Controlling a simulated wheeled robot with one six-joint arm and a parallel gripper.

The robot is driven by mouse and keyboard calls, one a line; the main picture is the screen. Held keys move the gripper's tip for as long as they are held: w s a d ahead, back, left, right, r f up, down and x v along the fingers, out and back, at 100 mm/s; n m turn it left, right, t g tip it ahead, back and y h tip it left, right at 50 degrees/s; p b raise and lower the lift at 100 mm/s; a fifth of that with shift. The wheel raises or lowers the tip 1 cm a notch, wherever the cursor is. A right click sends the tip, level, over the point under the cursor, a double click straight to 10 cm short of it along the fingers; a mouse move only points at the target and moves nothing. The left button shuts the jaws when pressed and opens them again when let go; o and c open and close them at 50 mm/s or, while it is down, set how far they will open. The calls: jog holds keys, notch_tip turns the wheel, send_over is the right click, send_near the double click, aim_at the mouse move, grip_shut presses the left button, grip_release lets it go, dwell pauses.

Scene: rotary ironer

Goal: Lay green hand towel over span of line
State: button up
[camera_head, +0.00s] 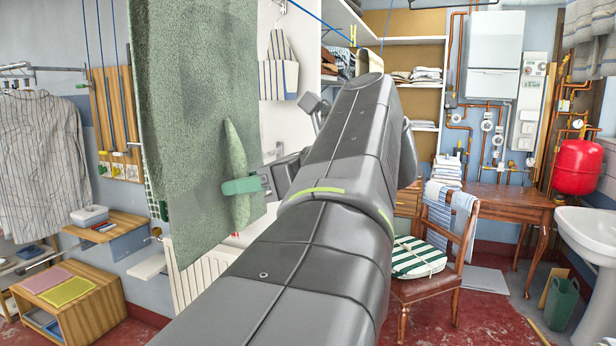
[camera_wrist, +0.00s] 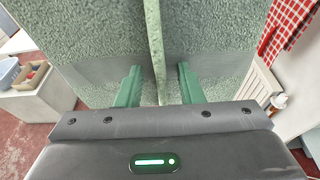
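The green hand towel (camera_head: 190,105) hangs as a tall sheet at the left of the head view, its top cut off by the frame. It fills most of the upper wrist view (camera_wrist: 95,68), with a raised vertical fold in the middle. My gripper (camera_head: 243,186) is at the towel's lower part. In the wrist view its green fingers (camera_wrist: 158,88) stand apart on both sides of the fold, with gaps showing, so it is open. A blue line (camera_head: 325,22) crosses the top of the head view; whether the towel touches it is out of sight.
A striped shirt (camera_head: 40,150) and wooden slats (camera_head: 118,110) are at the left, above a wooden cube shelf (camera_head: 85,308). A chair (camera_head: 432,285) stands by a wooden table (camera_head: 520,204) at the right. Red floor is open between them.

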jog(key=p+v, duration=1)
jog(key=v, duration=0.2)
jog(key=shift+d+r, duration=0.35)
jog(key=shift+w+d+p, duration=0.1)
jog(key=shift+p, duration=0.65)
jog(key=p, duration=0.2)
jog(key=shift+s+d+r+p, duration=0.1)
jog(key=shift+s+d+p, duration=0.15)
jog(key=shift+p, duration=0.1)
jog(key=shift+s+p, duration=0.15)
jog(key=shift+p, duration=0.45)
jog(key=shift+f+b, duration=0.35)
jog(key=shift+b, duration=0.05)
jog(key=b, duration=0.3)
jog(key=shift+w+a+f, duration=0.15)
jog(key=shift+w+f, duration=0.15)
